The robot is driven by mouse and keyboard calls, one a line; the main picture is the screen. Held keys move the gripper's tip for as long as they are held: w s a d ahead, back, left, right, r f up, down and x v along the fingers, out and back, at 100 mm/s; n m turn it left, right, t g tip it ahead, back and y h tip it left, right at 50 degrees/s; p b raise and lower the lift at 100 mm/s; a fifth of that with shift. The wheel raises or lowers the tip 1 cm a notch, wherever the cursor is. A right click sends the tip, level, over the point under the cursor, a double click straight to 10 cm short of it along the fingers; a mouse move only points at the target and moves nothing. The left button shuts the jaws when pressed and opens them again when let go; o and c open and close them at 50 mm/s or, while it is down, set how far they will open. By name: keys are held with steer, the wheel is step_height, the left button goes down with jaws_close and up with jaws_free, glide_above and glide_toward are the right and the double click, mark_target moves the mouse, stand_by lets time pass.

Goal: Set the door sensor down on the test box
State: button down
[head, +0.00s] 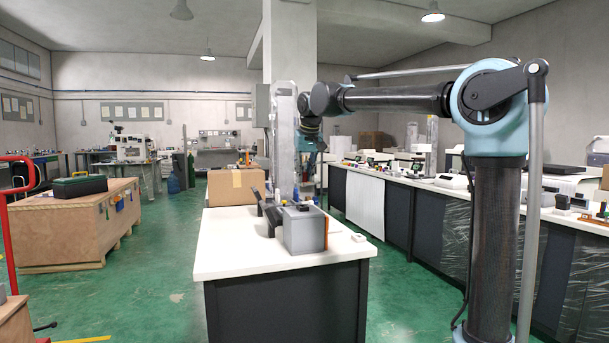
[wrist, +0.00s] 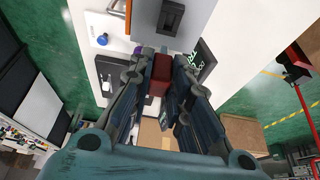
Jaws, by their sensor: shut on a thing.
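My gripper (wrist: 160,80) is shut on a small dark red block, which I take to be the door sensor (wrist: 160,68); the fingers hide part of it. In the head view my gripper (head: 306,170) points down over the white table, and the held block is too small to make out. The grey box (head: 302,232), which I take to be the test box, stands on the table with a dark fitting on top. In the wrist view the grey box (wrist: 195,25) is at the top edge, beyond the fingertips. I see no contact between block and box.
The white table (head: 240,258) is clear in front. An orange panel (head: 326,232) stands against the box's right side. Dark angled panels (head: 268,212) are at its left. A cardboard box (head: 236,187) stands behind. A blue knob (wrist: 103,40) lies near the box.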

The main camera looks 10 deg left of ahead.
steer(key=shift+s+a, duration=0.1)
steer(key=shift+s, duration=0.05)
steer(key=shift+f, duration=3.05)
steer(key=shift+f, duration=1.1)
steer(key=c, duration=1.4)
jaws_free()
